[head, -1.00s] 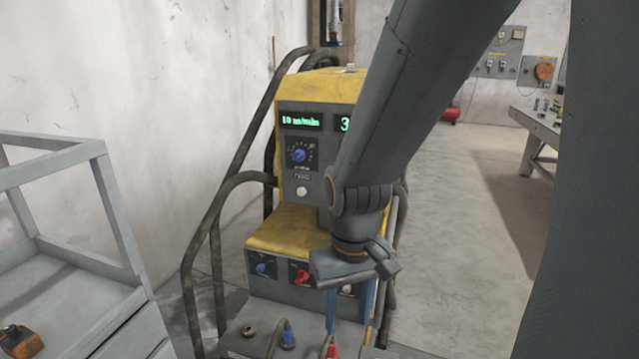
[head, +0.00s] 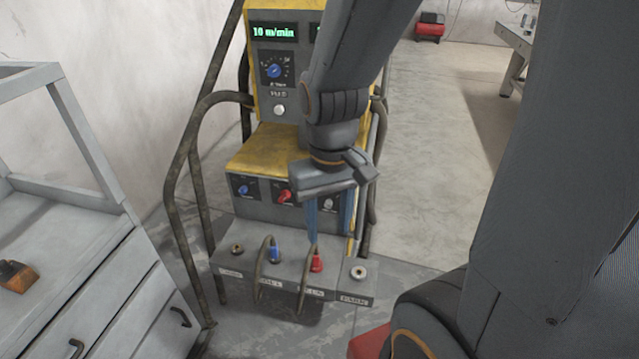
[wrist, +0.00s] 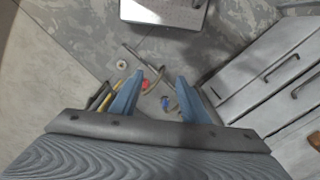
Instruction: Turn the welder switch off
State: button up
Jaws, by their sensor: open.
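The welder (head: 262,150) is a yellow and grey machine in the middle of the head view. Its lower panel has a red knob (head: 285,195), a blue knob (head: 243,189) to the left, and a pale control (head: 329,202) to the right, partly behind my fingers. I cannot read the switch labels or tell the switch's state. My gripper (head: 330,235) is open and empty, its blue fingers pointing down in front of the lower panel's right part. In the wrist view, my gripper (wrist: 160,76) shows floor and the welder's connectors between and beyond its fingers.
Bent tube rails (head: 178,180) flank the welder. A grey drawer cabinet (head: 90,255) stands at left. Open floor (head: 430,140) lies to the right.

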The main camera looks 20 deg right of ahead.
aim_at(285, 194)
jog(key=k, duration=0.5)
jog(key=z, duration=1.75)
jog(key=i, duration=0.95)
jog(key=u, duration=1.8)
